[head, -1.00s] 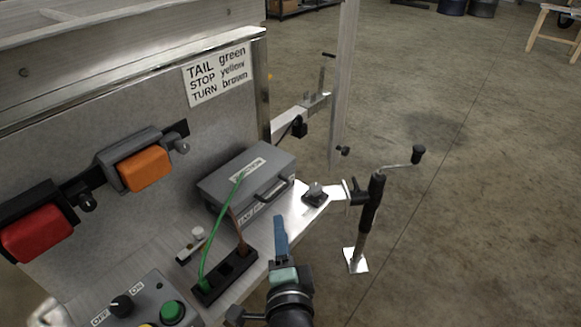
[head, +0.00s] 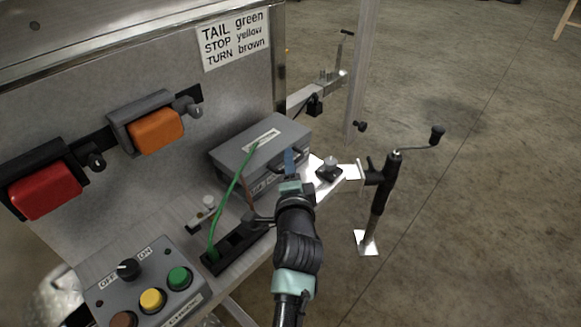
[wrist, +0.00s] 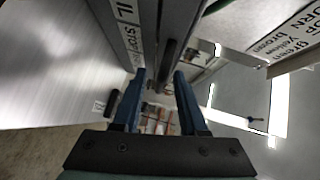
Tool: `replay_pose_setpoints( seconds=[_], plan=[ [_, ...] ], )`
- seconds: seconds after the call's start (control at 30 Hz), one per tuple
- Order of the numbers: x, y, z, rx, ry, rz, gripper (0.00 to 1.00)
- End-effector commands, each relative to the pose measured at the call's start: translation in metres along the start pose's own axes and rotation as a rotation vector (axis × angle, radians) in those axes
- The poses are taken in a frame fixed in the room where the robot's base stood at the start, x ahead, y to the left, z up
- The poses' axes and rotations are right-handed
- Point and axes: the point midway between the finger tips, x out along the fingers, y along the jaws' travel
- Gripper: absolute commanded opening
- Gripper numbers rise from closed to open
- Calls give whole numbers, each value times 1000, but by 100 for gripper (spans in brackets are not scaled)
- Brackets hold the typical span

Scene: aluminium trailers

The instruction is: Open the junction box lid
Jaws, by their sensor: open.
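The grey junction box (head: 240,152) sits on the bench against the panel, its lid (head: 285,130) closed, with a label on top. A dark handle (head: 278,165) is on its front, partly hidden by my gripper. My gripper (head: 290,156) is open at the front of the box, its blue fingers overlapping the handle in the head view. In the wrist view my gripper (wrist: 157,76) has its two fingers apart, and a dark bar (wrist: 168,62), seemingly the handle, shows between their tips. I cannot tell whether they touch it.
A green wire (head: 223,207) rises from a black terminal block (head: 240,245) left of my arm. A switch panel (head: 150,275) with coloured buttons is at front left. Orange (head: 155,132) and red (head: 45,197) lamps are on the panel. A crank jack (head: 378,200) stands to the right.

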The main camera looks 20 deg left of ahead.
Motion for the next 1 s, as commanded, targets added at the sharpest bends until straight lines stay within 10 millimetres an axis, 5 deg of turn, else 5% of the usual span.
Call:
replay_pose_setpoints(
  seconds=[0.3,0.57,1.0],
  plan=[
    [3,0,0,-1,-1,0,42],
    [2,0,0,-1,-1,0,0],
    [2,0,0,-1,-1,0,0]
  ],
)
